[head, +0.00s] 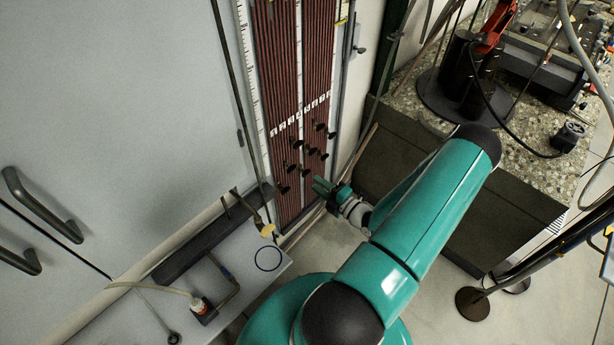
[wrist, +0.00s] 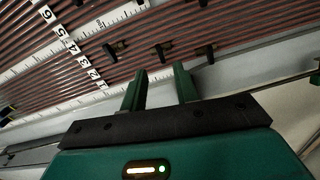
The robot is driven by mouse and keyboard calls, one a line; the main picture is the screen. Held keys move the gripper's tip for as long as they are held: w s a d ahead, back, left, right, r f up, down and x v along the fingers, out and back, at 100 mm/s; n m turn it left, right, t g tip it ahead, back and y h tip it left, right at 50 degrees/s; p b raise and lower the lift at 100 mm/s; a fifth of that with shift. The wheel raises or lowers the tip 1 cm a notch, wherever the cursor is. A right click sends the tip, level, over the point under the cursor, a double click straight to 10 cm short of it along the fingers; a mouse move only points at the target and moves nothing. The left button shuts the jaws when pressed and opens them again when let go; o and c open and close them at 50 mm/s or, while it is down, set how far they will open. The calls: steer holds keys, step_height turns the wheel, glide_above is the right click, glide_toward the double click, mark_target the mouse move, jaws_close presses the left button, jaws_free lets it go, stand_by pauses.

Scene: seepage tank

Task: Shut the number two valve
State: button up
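The manometer panel of reddish-brown tubes carries white number tags and several dark valves. In the wrist view a row of number tags (wrist: 83,60) runs down the left, and three valves lie ahead of my fingers. The middle valve (wrist: 162,50) seems to line up with tag two, though the small tags make this uncertain. My gripper (wrist: 160,70) is open and empty, its two green fingers apart, just short of that middle valve. In the head view my gripper (head: 322,187) is right of the lower valves (head: 304,171). Valve handle positions are too small to judge.
Neighbouring valves sit close by, one left (wrist: 115,50) and one right (wrist: 205,52). A white ruled scale (head: 244,55) edges the panel. A stone-topped bench (head: 410,100) stands to the right. A pale shelf (head: 250,285) with fittings lies lower left.

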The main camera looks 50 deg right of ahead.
steer(key=s, duration=0.4)
stand_by(0.6)
